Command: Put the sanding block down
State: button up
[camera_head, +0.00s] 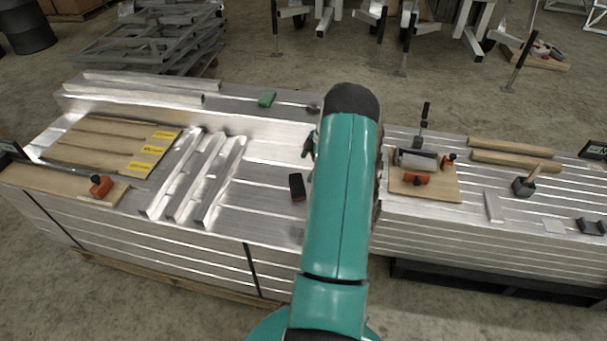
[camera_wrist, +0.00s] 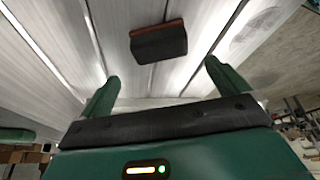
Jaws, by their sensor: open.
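The sanding block (camera_head: 297,187) is a small dark block with a reddish edge, lying on the aluminium stack (camera_head: 262,192) just left of my arm. In the wrist view the sanding block (camera_wrist: 158,45) rests on the metal planks, beyond my fingertips and roughly centred between them. My gripper (camera_wrist: 161,72) is open and empty, with its two green fingers apart on either side and not touching the block. In the head view my arm hides most of the gripper; only a bit of dark green shows at its left side.
Several bare metal bars (camera_head: 196,178) lie left of the block, beside wooden boards with yellow labels (camera_head: 110,143). A green block (camera_head: 267,99) sits on the raised back ledge. A right-hand stack carries a wooden board with a roller (camera_head: 418,160). Bare metal surrounds the sanding block.

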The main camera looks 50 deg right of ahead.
jog(key=w+a+r+m+h, duration=0.15)
jog(key=w+a+r, duration=0.25)
jog(key=a+r, duration=0.9)
jog(key=w+a+r+m+h, duration=0.15)
jog(key=w+a+r, duration=0.25)
jog(key=a+r, duration=0.9)
jog(key=s+a+r+m, duration=0.2)
jog(key=s+a+r, duration=0.2)
jog(key=a, duration=0.4)
jog(key=s+a+r+m, duration=0.1)
jog(key=s+a+r, duration=0.25)
jog(key=a, duration=0.35)
jog(key=s+a+m+t, duration=0.2)
jog(key=s+a+m, duration=0.1)
jog(key=s+a, duration=0.7)
jog(key=shift+s+a+r, duration=0.4)
jog(key=shift+s+r, duration=0.05)
jog(key=shift+s, duration=0.4)
